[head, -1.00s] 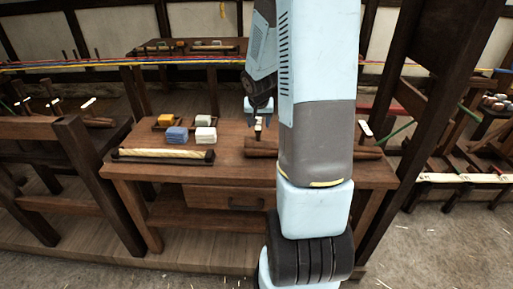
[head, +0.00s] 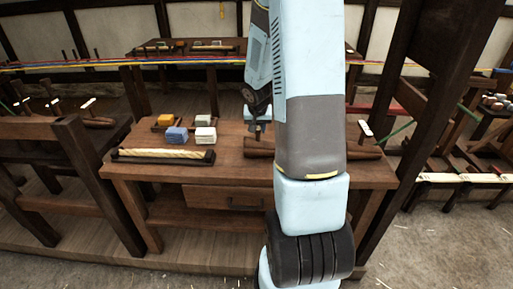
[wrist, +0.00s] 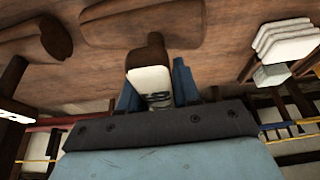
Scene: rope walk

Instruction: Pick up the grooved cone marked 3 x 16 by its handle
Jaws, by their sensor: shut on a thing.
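A brown wooden cone (head: 258,148) lies on the workbench, partly behind my arm in the head view. In the wrist view the cone (wrist: 140,22) is near the top edge, and its dark handle (wrist: 152,48) ends in a white tag (wrist: 150,84). The tag's marking is only partly visible and I cannot read it. My gripper (wrist: 156,88) has a blue finger on each side of the handle and is shut on it. In the head view my gripper (head: 257,127) is low over the bench; its fingertips are hard to make out.
A second cone (head: 364,152) with a white-tagged handle lies right of my arm; it also shows in the wrist view (wrist: 42,38). Blue (head: 177,135) and white (head: 205,134) blocks and a rope in a dark holder (head: 163,156) stand left. Coloured ropes (head: 180,62) cross behind.

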